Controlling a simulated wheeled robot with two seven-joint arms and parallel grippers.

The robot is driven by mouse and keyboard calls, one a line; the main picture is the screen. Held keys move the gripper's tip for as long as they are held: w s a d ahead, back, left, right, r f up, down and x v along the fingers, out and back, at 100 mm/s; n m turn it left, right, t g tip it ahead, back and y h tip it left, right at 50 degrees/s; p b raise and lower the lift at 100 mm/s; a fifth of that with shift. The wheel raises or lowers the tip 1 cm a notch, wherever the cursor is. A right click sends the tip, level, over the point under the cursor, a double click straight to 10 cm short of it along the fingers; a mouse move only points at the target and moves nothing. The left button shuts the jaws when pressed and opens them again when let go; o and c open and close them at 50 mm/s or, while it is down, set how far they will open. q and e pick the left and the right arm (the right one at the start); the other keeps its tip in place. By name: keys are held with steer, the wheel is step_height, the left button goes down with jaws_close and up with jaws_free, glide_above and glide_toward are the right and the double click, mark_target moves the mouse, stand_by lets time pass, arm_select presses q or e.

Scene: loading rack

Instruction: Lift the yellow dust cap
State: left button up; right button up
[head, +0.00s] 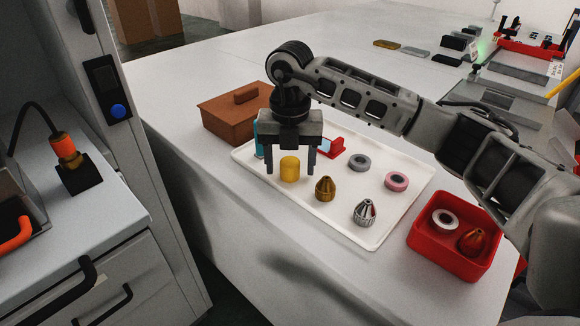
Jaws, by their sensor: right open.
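The yellow dust cap (290,170) is a small upright cylinder on the white tray (370,236), near the tray's left side. My right gripper (290,166) points straight down over it and is open, with one finger on each side of the cap. Small gaps show between the fingers and the cap, and it still rests on the tray as far as I can see. My left gripper is not in the head view.
The tray also holds a gold cone (325,189), a silver cone (365,212), a grey ring (358,162), a pink ring (396,181) and a red-and-blue item (331,147). A red bin (422,251) stands right, a brown box (228,116) behind. Bare table lies in front.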

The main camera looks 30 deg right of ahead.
steer(key=c, duration=1)
steer(key=shift+r, duration=0.15)
steer(key=shift+r, duration=0.2)
step_height(320, 180, up, 2)
steer(key=shift+r+b, duration=0.1)
steer(key=shift+b, duration=0.3)
arm_select(q)
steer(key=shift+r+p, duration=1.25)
steer(key=shift+p, duration=0.15)
arm_select(e)
steer(key=s+a+r, duration=0.2)
steer(key=s+r, duration=0.4)
steer(key=s+a+r, duration=0.2)
steer(key=s+r, duration=0.5)
steer(key=shift+a, duration=0.3)
steer(key=shift+s+r, duration=0.1)
